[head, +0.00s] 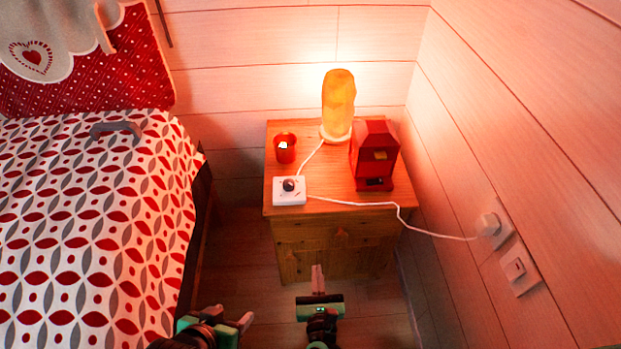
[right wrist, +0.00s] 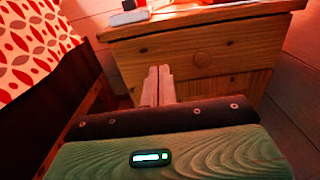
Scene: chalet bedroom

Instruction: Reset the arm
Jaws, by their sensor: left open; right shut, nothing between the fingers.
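My right gripper (head: 318,280) is in front of the wooden nightstand, its two fingers together and nothing between them. In the right wrist view its fingers (right wrist: 158,86) point at the nightstand's drawer front, and I cannot tell the exact gap. My left gripper (head: 235,316) is at the bottom of the head view beside the bed, its fingers apart and empty. Most of both arms is outside the head view.
The nightstand (head: 333,231) carries a lit lamp (head: 338,105), a red cup (head: 285,148), a red house-shaped box (head: 373,155) and a white knob box (head: 289,191). A cord runs to a wall plug (head: 488,225). The bed (head: 85,235) is left.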

